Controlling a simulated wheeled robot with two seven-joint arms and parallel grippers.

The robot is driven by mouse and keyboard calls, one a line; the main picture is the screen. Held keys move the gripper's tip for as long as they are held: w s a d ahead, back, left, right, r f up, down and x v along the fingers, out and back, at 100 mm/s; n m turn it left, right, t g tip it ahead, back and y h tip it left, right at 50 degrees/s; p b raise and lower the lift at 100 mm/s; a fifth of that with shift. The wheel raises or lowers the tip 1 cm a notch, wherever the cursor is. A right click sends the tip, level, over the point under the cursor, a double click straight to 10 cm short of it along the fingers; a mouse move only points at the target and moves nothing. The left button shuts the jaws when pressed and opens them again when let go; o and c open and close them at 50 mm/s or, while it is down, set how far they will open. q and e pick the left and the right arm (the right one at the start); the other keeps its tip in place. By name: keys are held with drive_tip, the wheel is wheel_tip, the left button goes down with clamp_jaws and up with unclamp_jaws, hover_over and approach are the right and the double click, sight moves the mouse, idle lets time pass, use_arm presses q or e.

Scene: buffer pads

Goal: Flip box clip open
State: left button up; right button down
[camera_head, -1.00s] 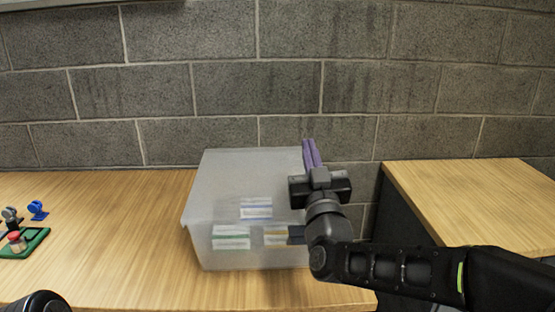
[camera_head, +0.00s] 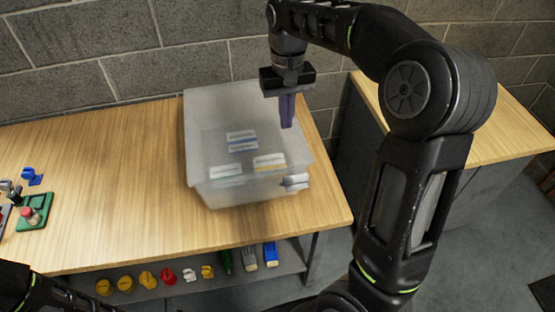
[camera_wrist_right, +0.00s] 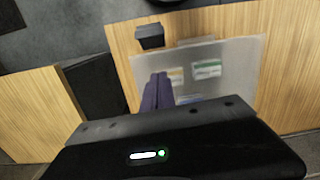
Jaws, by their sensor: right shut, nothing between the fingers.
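A translucent plastic box (camera_head: 197,130) with its lid on stands on the wooden table; it also shows in the right wrist view (camera_wrist_right: 235,70). My right gripper (camera_head: 288,124) has purple fingers pointing down, together and empty, over the right side of the box. They show in the right wrist view (camera_wrist_right: 157,80) in front of the lid. Whether they touch the box is not clear. A small pale and dark piece (camera_head: 296,181) sits at the box's front right corner. A dark block (camera_wrist_right: 150,37) shows by the box in the right wrist view. I cannot make out which part is the clip.
Labelled packs (camera_head: 242,141) show through the box. A green tray (camera_head: 36,212) with small items is at the table's left. A lower shelf (camera_head: 170,285) holds several colored objects. Another wooden table (camera_head: 500,120) stands at the right beyond a gap. The table's middle left is clear.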

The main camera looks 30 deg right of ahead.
drive_tip(key=shift+s+m+g, duration=0.3)
drive_tip(key=shift+s+g, duration=0.1)
drive_tip(key=shift+s, duration=0.55)
